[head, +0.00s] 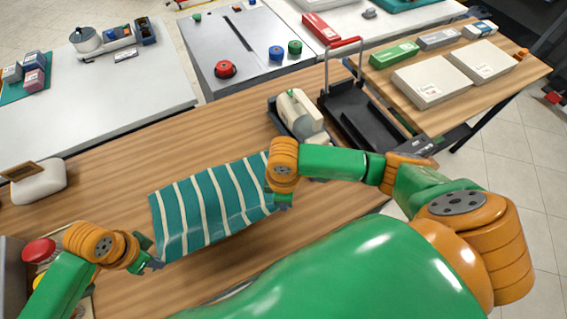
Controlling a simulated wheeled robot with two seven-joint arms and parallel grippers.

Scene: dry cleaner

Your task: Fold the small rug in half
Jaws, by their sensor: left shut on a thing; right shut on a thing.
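The small rug (208,207) is teal with cream stripes and lies on the wooden table in the head view. Its surface is wavy, and its near edge looks lifted between my two grippers. My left gripper (154,264) is shut at the rug's near left corner. My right gripper (282,204) is shut at the rug's right side, near its front right corner. Its orange wrist hides part of that right edge. The exact grip points are small and hard to see.
A white appliance (298,115) and a black trolley with a red handle (362,117) stand behind my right arm. A white object with a brown card (38,181) sits at the far left. Bare wooden table (110,170) lies behind the rug.

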